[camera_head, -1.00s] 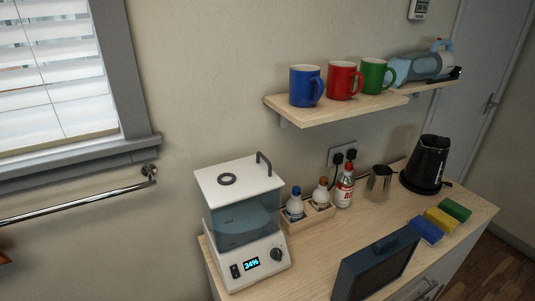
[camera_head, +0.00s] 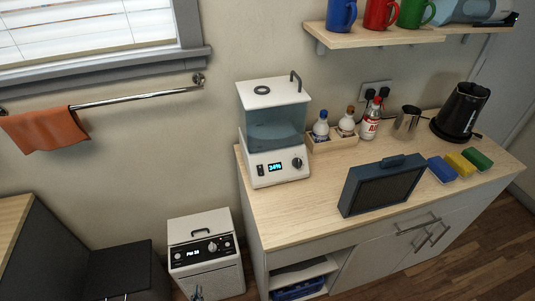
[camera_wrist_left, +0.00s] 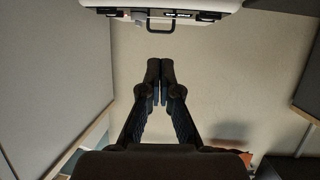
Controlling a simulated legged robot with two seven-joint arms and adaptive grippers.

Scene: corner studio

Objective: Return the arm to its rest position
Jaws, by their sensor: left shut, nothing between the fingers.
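My left gripper (camera_wrist_left: 160,82) is in the middle of the left wrist view, its two dark fingers together and empty. In the head view only the tip of my left gripper (camera_head: 197,293) shows at the bottom edge, in front of the white box appliance (camera_head: 203,226) with a dark handle and a small display. The appliance's white body also shows along the top of the left wrist view (camera_wrist_left: 210,5). The rest of my left arm is hidden below the head view. My right gripper is not in view.
The wooden counter (camera_head: 300,217) stands right of the appliance, holding a white dispenser (camera_head: 275,167), a dark blue framed box (camera_head: 380,188), bottles, a black kettle (camera_head: 461,112) and sponges. A dark cabinet (camera_head: 105,265) is at left. An orange towel (camera_head: 45,130) hangs on a rail.

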